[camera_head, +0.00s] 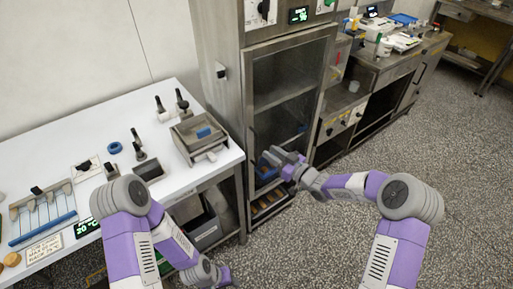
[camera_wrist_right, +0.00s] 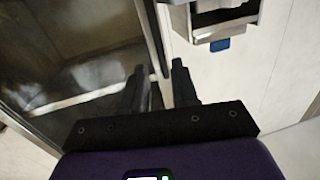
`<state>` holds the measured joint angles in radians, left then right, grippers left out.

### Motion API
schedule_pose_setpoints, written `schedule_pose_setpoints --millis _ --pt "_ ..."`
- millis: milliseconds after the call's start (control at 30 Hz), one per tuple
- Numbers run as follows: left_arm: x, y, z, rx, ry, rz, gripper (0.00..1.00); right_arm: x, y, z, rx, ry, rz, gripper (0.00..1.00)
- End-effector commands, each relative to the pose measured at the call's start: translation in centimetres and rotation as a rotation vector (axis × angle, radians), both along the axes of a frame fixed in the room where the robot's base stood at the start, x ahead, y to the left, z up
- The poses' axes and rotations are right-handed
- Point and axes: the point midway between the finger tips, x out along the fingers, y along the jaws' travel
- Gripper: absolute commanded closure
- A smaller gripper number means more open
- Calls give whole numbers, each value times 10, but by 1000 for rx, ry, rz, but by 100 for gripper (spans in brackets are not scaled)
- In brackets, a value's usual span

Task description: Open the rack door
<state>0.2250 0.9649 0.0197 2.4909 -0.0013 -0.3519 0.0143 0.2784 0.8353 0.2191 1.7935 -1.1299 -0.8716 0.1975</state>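The rack is a tall metal cabinet in the head view, and its glass rack door (camera_head: 290,75) looks shut in its metal frame. My right gripper (camera_head: 268,160) is at the lower left part of the door, close to its left edge. In the right wrist view the two dark fingers (camera_wrist_right: 160,88) stand apart. A narrow upright strip at the door's edge (camera_wrist_right: 153,35) runs down towards the gap between them. I cannot tell whether they touch it. My left gripper (camera_head: 220,276) is low at the bottom, partly hidden by my arm, and its fingers are unclear.
A white table (camera_head: 90,130) with tools and a metal box machine (camera_head: 200,135) stands left of the rack; the machine also shows in the right wrist view (camera_wrist_right: 225,28). A metal counter (camera_head: 375,75) stands right of the rack. The speckled floor (camera_head: 320,240) in front is clear.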

Motion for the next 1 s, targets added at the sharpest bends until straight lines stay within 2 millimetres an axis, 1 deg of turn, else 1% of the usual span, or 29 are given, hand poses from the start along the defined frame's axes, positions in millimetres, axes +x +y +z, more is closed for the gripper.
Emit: schedule_pose_setpoints --millis 33,133,400,567,700,967,1000 --pt "0 0 -3 0 -1 0 57 3 0 5 -2 -32 13 71" --pt "0 0 -4 0 -1 0 57 8 6 11 -4 -59 29 71" --pt "1 0 -9 0 -1 0 57 35 38 11 -4 -59 30 71" --pt "1 0 -11 0 -1 0 57 48 51 10 -4 -55 28 71" --pt "0 0 -12 0 -1 0 57 53 56 11 -6 -55 27 71" --pt "0 0 -12 0 -1 0 57 54 57 11 -5 -54 26 71" --pt "0 0 -12 0 -1 0 57 54 57 11 -5 -54 26 77"
